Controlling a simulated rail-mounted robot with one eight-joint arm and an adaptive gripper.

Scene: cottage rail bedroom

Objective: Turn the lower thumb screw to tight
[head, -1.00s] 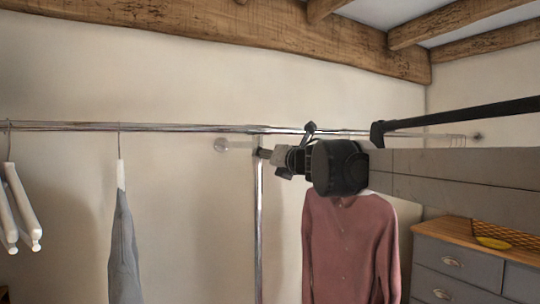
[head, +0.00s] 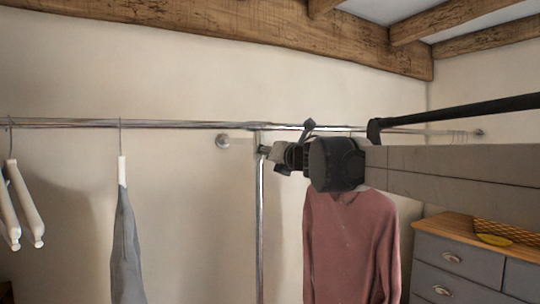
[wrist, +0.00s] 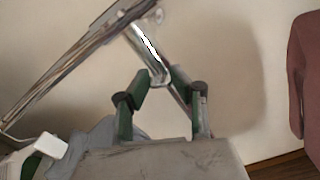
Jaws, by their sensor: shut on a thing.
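The chrome upright post (head: 260,220) meets the horizontal clothes rail (head: 180,124) in the middle of the head view. My gripper (head: 268,153) reaches in from the right at the top of this post, just below the rail. In the wrist view my gripper (wrist: 160,82) has its two green-and-dark fingers close together at the end of a chrome tube (wrist: 148,52). It is shut on the lower thumb screw. The fingers hide most of the screw, and its turned position cannot be read. An upper thumb screw cannot be made out.
A pink shirt (head: 350,240) hangs just below and right of my gripper. A wall flange (head: 222,142) sits behind the rail. A grey dresser (head: 455,260) stands at lower right.

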